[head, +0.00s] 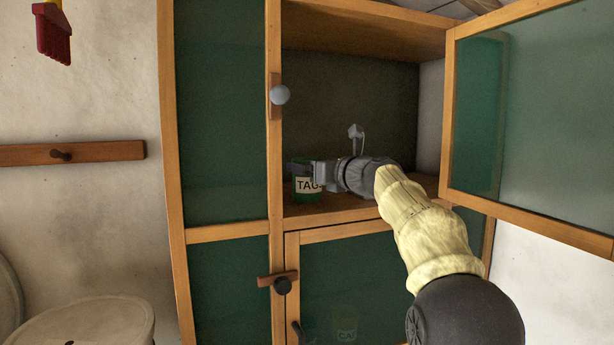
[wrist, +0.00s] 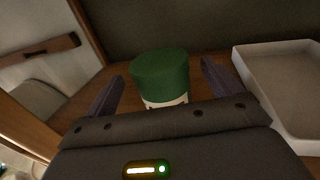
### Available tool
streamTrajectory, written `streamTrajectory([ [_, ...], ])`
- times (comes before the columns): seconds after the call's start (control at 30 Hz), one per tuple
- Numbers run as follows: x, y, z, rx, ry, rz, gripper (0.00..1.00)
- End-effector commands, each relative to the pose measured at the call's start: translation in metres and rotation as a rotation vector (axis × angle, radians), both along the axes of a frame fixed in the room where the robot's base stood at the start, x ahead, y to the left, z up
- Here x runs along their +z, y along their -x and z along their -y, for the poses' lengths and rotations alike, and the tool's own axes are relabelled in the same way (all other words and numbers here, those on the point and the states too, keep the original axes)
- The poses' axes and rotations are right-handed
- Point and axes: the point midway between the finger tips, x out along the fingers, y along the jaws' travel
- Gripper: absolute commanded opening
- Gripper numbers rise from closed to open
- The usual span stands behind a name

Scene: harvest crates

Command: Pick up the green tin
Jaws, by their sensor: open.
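The green tin (head: 306,194) with a pale label reading "TAG" stands upright on the cabinet shelf (head: 345,212), near its left end. My gripper (head: 305,172) reaches into the open cabinet and partly covers the tin's top in the head view. In the wrist view the green tin (wrist: 161,76) stands between the two dark fingers of my gripper (wrist: 162,90). The fingers are open, with a gap on both sides of the tin. The lower part of the tin is hidden behind the gripper's body there.
The cabinet's glazed door (head: 530,110) stands open at the right. A wooden post (head: 275,150) bounds the opening at the left. A white tray (wrist: 285,95) sits on the shelf to the right of the tin in the wrist view. A closed lower door (head: 370,285) is below.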

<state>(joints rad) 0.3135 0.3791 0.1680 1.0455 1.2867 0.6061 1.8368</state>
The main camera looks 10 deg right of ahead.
Motion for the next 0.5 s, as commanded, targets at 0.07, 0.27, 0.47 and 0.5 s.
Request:
streamTrajectory([
  [0.07, 0.004, -0.011, -0.006, 0.003, -0.002, -0.002, 0.9],
  [0.27, 0.002, -0.031, -0.014, 0.001, -0.002, -0.001, 0.9],
  [0.47, 0.0, -0.032, -0.015, 0.0, -0.001, 0.001, 0.9],
  [0.5, 0.0, -0.032, -0.015, 0.0, -0.001, 0.001, 0.9],
])
